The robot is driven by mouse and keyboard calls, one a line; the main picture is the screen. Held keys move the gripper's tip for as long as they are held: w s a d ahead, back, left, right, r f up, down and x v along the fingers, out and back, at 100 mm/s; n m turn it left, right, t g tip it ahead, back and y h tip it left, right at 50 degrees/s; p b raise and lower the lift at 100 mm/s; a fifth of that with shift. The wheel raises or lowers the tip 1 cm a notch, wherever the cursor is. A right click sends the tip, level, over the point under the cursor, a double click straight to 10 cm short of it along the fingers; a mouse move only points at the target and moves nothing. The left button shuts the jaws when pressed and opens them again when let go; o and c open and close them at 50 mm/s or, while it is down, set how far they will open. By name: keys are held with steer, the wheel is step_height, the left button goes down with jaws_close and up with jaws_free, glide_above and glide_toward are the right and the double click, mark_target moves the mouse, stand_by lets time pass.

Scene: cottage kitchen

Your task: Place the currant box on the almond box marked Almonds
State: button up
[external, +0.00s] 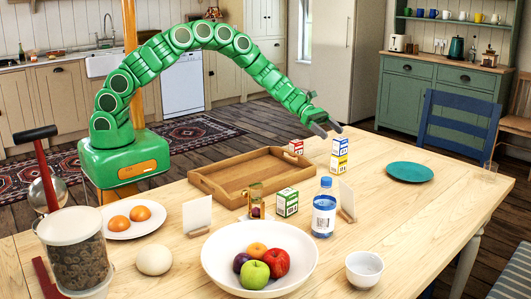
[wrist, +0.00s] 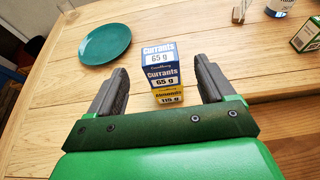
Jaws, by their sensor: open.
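The currant box (external: 340,147), blue and white, stands on top of the yellow and white almond box (external: 338,163) near the table's far edge. In the wrist view the currant box (wrist: 161,75) reads Currants 65 g, and the almond box (wrist: 169,96) shows below it, reading Almonds 115 g. The two look upright and roughly aligned. My gripper (external: 330,130) is open beside the top of the stack. In the wrist view its fingers lie left and right of the currant box with gaps on both sides. The almond box's lower part is partly hidden by my gripper in the wrist view.
A wooden tray (external: 216,195) lies left of the stack, with a red box (external: 296,147) by its far right corner. A green box (external: 287,203), a bottle (external: 324,215) and a fruit bowl (external: 225,277) stand nearer. A teal plate (external: 410,172) lies right; the table between is clear.

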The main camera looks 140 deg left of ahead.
steer(key=v, duration=0.6)
steer(key=shift+s, duration=0.2)
